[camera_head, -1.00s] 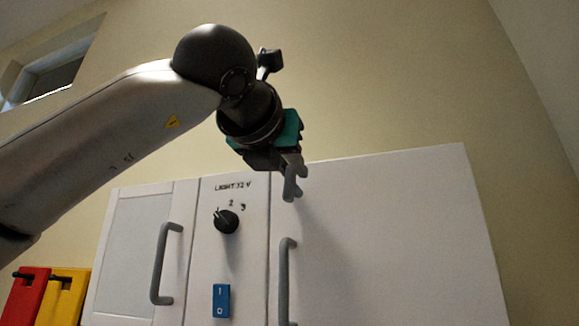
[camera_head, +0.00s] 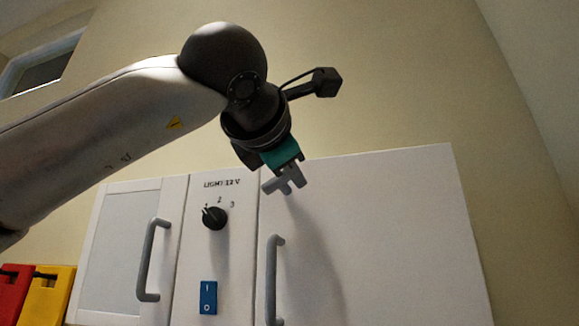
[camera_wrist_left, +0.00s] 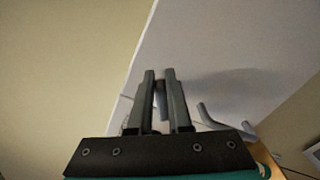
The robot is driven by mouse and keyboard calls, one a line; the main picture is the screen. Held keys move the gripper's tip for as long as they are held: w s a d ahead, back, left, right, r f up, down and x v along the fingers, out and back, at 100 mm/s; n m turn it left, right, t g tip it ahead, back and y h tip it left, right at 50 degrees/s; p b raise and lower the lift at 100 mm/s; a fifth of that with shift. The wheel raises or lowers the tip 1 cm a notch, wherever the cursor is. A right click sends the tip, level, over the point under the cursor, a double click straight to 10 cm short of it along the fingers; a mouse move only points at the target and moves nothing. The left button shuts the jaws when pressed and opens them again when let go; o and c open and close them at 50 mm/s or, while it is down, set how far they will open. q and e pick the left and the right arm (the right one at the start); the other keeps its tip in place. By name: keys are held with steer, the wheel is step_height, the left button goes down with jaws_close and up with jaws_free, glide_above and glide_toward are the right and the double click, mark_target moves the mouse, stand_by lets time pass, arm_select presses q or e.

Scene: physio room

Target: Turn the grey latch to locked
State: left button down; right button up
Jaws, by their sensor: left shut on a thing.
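My left gripper (camera_head: 286,184) is at the top edge of the white cabinet, near the upper left corner of its large right door. In the left wrist view its two fingers (camera_wrist_left: 160,78) are closed on a small grey piece, the grey latch (camera_wrist_left: 162,103), which shows between them. In the head view the fingers and the latch blend together, so I cannot tell the latch's angle. My right gripper is not in view.
The white cabinet door (camera_head: 380,240) has a grey bar handle (camera_head: 273,280) below my gripper. Left of it are a black knob (camera_head: 215,217), a blue switch (camera_head: 208,297) and another handle (camera_head: 150,262). Red (camera_head: 12,295) and yellow (camera_head: 47,297) items hang at lower left.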

arm_select(q)
steer(key=m, duration=0.3)
steer(key=f+m, duration=0.1)
steer(key=m, duration=0.2)
steer(key=shift+d+f, duration=0.1)
steer(key=shift+d, duration=0.1)
steer(key=shift+f, duration=0.1)
stand_by(0.4)
steer(key=c, duration=0.8)
jaws_free()
steer(key=shift+c, duration=0.2)
steer(key=shift+s, duration=0.15)
steer(key=shift+s+a, duration=0.1)
steer(key=shift+s, duration=0.2)
steer(key=b+v, duration=0.4)
steer(key=v, duration=1)
steer(key=shift+s, duration=0.25)
